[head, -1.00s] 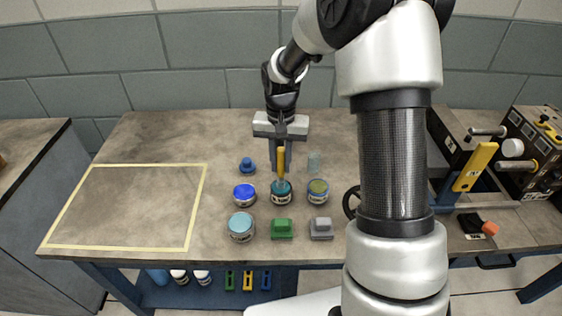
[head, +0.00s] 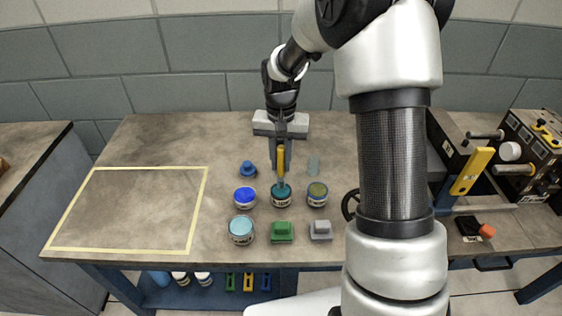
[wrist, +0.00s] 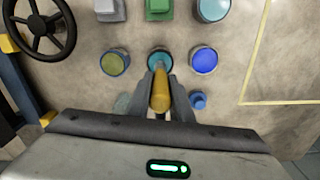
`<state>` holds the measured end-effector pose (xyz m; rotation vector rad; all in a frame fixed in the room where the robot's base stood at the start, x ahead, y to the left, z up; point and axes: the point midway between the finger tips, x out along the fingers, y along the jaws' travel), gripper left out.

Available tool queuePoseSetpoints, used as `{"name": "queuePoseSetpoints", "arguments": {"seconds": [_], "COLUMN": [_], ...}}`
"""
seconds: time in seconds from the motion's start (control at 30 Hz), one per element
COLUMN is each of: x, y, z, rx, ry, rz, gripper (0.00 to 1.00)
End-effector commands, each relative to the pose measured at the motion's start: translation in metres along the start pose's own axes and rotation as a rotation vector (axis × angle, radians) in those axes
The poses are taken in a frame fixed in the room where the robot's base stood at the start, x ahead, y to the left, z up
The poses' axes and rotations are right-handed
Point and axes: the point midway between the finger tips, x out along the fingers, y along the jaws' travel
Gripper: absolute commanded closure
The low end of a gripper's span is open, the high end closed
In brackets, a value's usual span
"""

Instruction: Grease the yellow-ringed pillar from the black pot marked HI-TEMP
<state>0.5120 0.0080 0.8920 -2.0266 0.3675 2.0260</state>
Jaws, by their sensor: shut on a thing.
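My gripper (head: 281,143) is shut on the yellow handle of a brush-like tool (head: 281,158), which hangs upright, tip down. In the head view its pale tip is at the mouth of a dark pot with teal contents (head: 281,198); I cannot tell whether it touches them. The wrist view shows the handle (wrist: 160,92) between the fingers, over the same pot (wrist: 160,57). Beside it stand a pot with blue contents (head: 245,197) and one with olive contents (head: 317,196). Label text is too small to read. Pillars (head: 515,168) stick out of the mould block at right; no yellow ring is clear.
A light-blue pot (head: 241,231), a green block (head: 281,231) and a grey block (head: 320,231) stand in front. A blue knobbed piece (head: 248,170) lies behind. A yellow-handled lever (head: 472,171) and handwheel (head: 350,203) are at right. The taped area (head: 199,205) at left is empty.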

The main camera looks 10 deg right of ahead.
Motion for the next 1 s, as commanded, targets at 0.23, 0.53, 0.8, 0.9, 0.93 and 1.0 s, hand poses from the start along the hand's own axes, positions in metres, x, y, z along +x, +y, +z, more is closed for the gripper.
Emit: {"name": "queuePoseSetpoints", "arguments": {"seconds": [0.23,0.53,0.8,0.9,0.93,1.0], "x": [-0.025,-0.048,-0.049,-0.049,-0.049,-0.049], "y": [0.0,0.0,0.0,0.0,0.0,0.0], "z": [-0.001,-0.001,0.0,0.0,0.0,0.0], "rx": [0.0,0.0,0.0,0.0,0.0,0.0], "ry": [0.002,0.002,0.001,0.001,0.001,0.001], "rz": [-0.001,-0.001,-0.001,-0.001,-0.001,-0.001], "gripper": [1.0,1.0,1.0,1.0,1.0,1.0]}}
